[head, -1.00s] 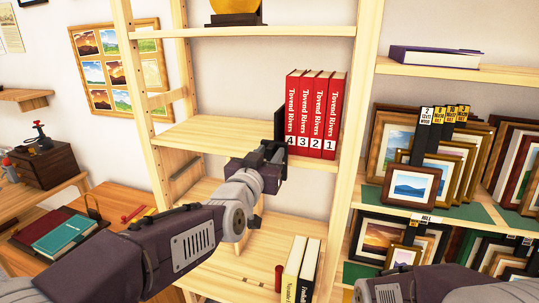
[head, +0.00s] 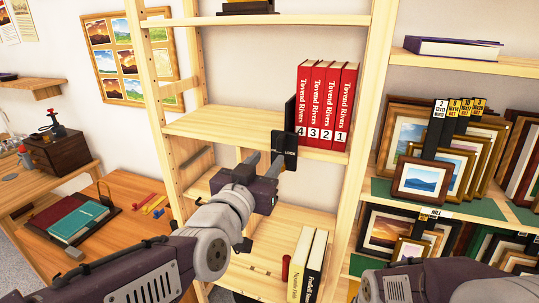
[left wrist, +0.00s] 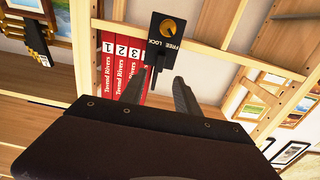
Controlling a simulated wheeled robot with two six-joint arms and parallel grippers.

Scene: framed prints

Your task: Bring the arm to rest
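My left gripper (head: 267,163) is open and empty, just in front of the middle shelf. Its two fingers also show apart in the left wrist view (left wrist: 160,92). Beyond them is a black bookend (head: 286,146) with a FREE/LOCK plate and a yellow dial (left wrist: 169,27). The bookend stands at the left side of several red Tovend Rivers books (head: 326,100), which are upright and numbered 4, 3, 2, 1 from left to right. Part of my right arm shows at the bottom right of the head view; its gripper is out of view.
The wooden shelf unit (head: 368,110) has uprights on both sides of my left arm. Two pale and black books (head: 302,262) and a red cylinder (head: 285,267) are on the lower shelf. Framed prints (head: 421,178) fill the right unit. A desk (head: 130,190) stands at left.

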